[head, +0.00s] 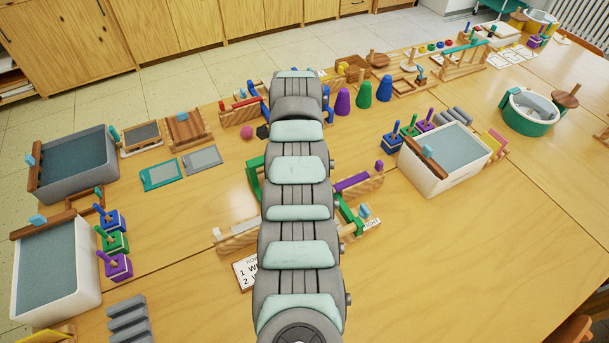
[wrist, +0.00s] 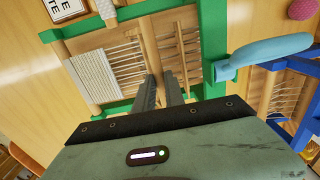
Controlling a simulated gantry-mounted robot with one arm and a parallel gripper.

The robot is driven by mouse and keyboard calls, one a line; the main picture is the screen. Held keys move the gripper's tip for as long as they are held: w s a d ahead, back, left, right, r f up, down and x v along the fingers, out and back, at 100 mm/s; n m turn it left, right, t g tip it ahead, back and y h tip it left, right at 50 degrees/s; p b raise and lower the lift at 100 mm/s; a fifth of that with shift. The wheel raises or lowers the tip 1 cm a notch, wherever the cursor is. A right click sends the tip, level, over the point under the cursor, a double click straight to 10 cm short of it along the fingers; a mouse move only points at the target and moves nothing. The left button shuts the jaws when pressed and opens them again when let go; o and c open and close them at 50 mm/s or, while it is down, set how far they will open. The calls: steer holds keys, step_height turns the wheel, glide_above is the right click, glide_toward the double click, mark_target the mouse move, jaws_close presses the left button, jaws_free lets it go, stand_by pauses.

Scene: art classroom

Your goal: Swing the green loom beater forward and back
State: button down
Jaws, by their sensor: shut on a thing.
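The green loom (head: 347,215) stands on the table in the head view, mostly hidden behind my arm. In the wrist view its green frame (wrist: 213,40) surrounds white warp threads, a woven patch (wrist: 95,77) and wooden bars. My gripper (wrist: 160,80) is over the loom, its two fingers shut on the wooden beater bar (wrist: 149,45), which runs across the frame between the threads and a slatted part. The gripped spot is partly hidden by the fingers. My gripper is hidden in the head view.
A light-blue handle (wrist: 265,54) and a blue frame (wrist: 292,78) are close to the right of the loom in the wrist view. A printed card (head: 245,272) lies before it. White tubs (head: 443,160) stand to either side. The front right table is clear.

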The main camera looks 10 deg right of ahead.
steer(key=shift+w+a+f+b, duration=0.15)
steer(key=shift+w+b, duration=0.25)
steer(key=shift+b, duration=1.15)
steer(key=c, duration=1.4)
jaws_free()
step_height(320, 180, up, 11)
steer(key=p, duration=0.4)
steer(key=shift+s+f, duration=0.1)
